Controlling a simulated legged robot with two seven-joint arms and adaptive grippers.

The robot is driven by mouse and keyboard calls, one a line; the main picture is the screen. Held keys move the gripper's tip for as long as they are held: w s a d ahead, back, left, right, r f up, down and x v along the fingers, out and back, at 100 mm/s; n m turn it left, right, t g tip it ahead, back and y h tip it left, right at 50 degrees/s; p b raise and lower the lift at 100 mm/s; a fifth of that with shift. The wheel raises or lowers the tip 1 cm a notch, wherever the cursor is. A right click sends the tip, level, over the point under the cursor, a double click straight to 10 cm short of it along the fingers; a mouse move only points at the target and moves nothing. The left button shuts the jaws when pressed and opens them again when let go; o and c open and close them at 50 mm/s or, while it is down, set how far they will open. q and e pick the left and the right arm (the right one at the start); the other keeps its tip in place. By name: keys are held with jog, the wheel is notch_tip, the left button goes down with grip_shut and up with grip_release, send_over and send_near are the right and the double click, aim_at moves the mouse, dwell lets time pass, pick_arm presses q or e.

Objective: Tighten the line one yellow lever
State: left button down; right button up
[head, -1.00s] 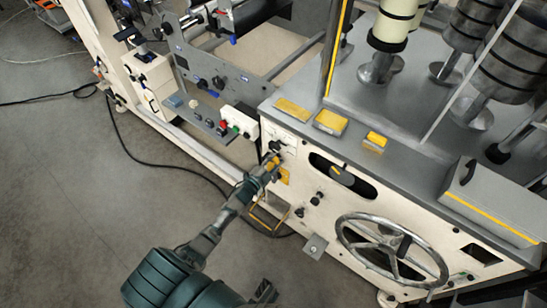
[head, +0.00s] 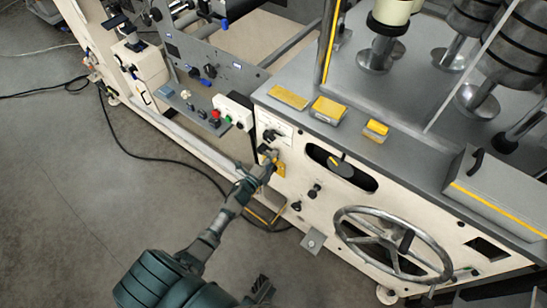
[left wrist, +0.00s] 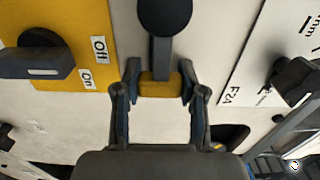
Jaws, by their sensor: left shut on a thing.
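My left gripper (head: 270,161) reaches the white front panel of the machine, beside a small yellow plate (head: 279,170). In the left wrist view, the left gripper (left wrist: 159,82) is shut on the yellow lever (left wrist: 160,86), with a finger on each side of its yellow end. A grey stem joins this end to a round black knob (left wrist: 165,14) above. In the head view the lever is mostly hidden by the fingers.
A yellow Off/On plate with a black switch (left wrist: 38,62) lies left of the lever, and a black knob by an F2A label (left wrist: 292,80) lies right. A large handwheel (head: 392,245) stands out from the panel. A black cable crosses the floor.

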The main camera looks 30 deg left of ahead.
pick_arm(q)
jog(key=shift+s+d+f, duration=0.15)
jog(key=shift+f, duration=0.25)
jog(key=c, duration=0.6)
grip_release()
jog(key=shift+f, duration=0.1)
jog(key=shift+c, duration=0.2)
jog(key=shift+r, duration=0.25)
jog(key=s+a, duration=0.1)
jog(key=s, duration=1)
jog(key=shift+s, duration=0.4)
jog(key=shift+f, duration=0.2)
